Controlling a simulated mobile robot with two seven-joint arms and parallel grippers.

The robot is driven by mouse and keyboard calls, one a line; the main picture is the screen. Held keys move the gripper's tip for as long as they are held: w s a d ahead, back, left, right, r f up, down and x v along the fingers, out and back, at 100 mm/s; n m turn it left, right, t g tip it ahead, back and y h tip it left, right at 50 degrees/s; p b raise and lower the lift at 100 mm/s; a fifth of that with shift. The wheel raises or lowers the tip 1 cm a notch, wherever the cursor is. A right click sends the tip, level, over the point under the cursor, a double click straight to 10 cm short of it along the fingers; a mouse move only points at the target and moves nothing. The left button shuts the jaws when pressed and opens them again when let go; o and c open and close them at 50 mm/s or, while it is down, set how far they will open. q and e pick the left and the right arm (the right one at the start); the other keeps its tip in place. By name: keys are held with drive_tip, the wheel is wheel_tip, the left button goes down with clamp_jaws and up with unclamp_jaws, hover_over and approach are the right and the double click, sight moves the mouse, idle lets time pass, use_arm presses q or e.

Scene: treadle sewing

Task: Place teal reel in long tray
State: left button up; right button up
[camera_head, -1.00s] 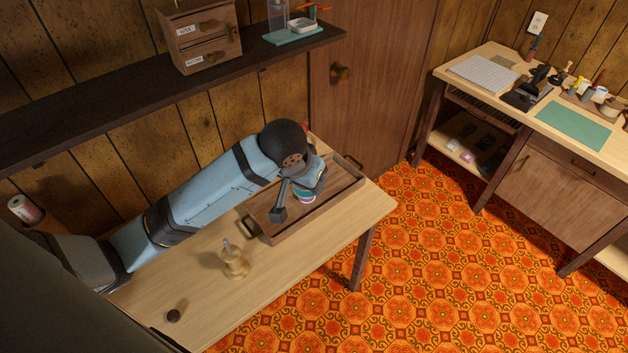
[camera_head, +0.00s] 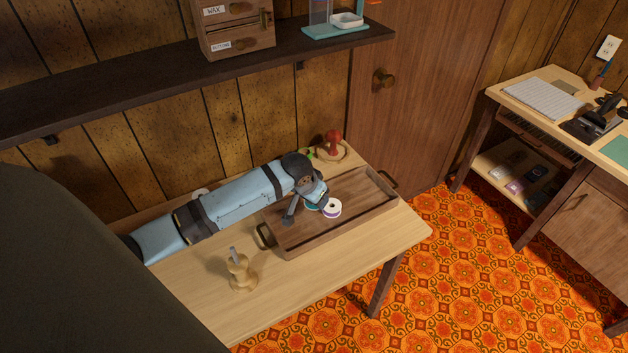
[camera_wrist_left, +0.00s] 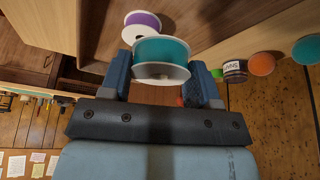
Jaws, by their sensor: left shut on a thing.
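The teal reel (camera_wrist_left: 162,52), with white flanges, is between the fingers of my left gripper (camera_wrist_left: 164,75) in the left wrist view. In the head view my left gripper (camera_head: 308,205) is over the left-middle part of the long wooden tray (camera_head: 283,243). Only a sliver of the teal reel shows there, behind a finger, and I cannot tell whether it touches the tray floor. A purple reel (camera_head: 332,208) is in the tray just right of the gripper; it also shows in the left wrist view (camera_wrist_left: 142,22). My right gripper is not in view.
A turned wooden stand (camera_head: 240,273) is on the table in front of the tray. A red-knobbed item (camera_head: 333,143) stands behind it. A dark shelf (camera_head: 150,80) with a drawer box (camera_head: 236,30) hangs above the arm. The table's front right is clear.

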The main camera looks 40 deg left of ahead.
sight(316, 217)
use_arm(q)
wheel_tip(316, 217, down, 8)
drive_tip(key=shift+r, duration=0.25)
drive_tip(key=o, duration=0.9)
drive_tip(key=shift+f, duration=0.1)
drive_tip(key=v, duration=1.2)
drive_tip(key=shift+p, duration=0.3)
drive_tip(key=shift+w, duration=0.1)
